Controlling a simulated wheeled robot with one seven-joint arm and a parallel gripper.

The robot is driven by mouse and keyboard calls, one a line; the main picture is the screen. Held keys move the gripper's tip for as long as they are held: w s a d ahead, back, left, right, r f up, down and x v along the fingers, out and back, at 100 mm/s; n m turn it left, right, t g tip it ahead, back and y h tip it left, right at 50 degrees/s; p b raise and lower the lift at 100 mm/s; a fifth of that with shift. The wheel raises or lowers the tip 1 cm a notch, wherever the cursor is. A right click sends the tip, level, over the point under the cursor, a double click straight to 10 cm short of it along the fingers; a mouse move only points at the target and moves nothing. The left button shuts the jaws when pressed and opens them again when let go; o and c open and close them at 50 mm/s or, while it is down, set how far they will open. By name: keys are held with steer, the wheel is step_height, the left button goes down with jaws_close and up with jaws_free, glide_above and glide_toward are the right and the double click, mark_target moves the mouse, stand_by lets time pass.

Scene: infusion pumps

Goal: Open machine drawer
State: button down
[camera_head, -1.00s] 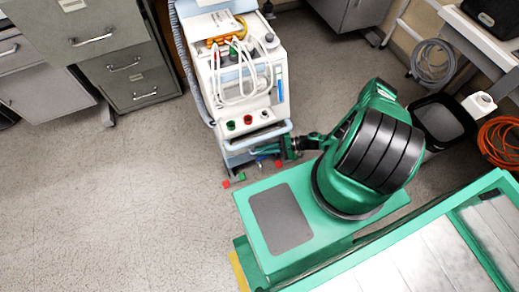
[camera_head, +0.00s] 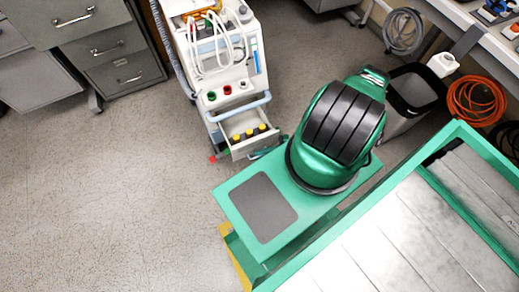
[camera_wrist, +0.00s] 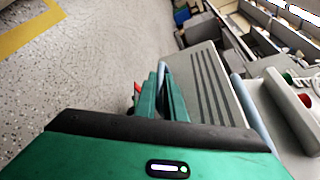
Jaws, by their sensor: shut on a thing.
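The machine (camera_head: 232,85) is a white and pale blue wheeled unit with tubes on top, at the upper middle of the head view. Its low drawer (camera_head: 238,150) is pulled out towards my arm, and several yellow-topped items (camera_head: 249,134) show inside. My gripper (camera_head: 258,154) is at the drawer's front, partly hidden by my green arm. In the wrist view my gripper's green fingers (camera_wrist: 165,92) are close together at the drawer front. They are shut on the drawer handle, which is mostly hidden.
Grey filing cabinets (camera_head: 105,55) stand at the upper left. A black-topped bin (camera_head: 415,90) and coiled orange hose (camera_head: 476,100) lie to the right. A blue bar (camera_head: 240,108) crosses the machine above the drawer. The floor at left is clear.

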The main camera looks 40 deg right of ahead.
steer(key=shift+s+a+f, duration=0.15)
steer(key=shift+s+a, duration=0.05)
steer(key=shift+s, duration=0.6)
steer(key=c, duration=2.2)
jaws_free()
steer(key=shift+o, duration=0.2)
steer(key=shift+d, duration=0.1)
steer(key=v, duration=1)
steer(key=shift+d, duration=0.35)
steer(key=shift+s+d, duration=0.1)
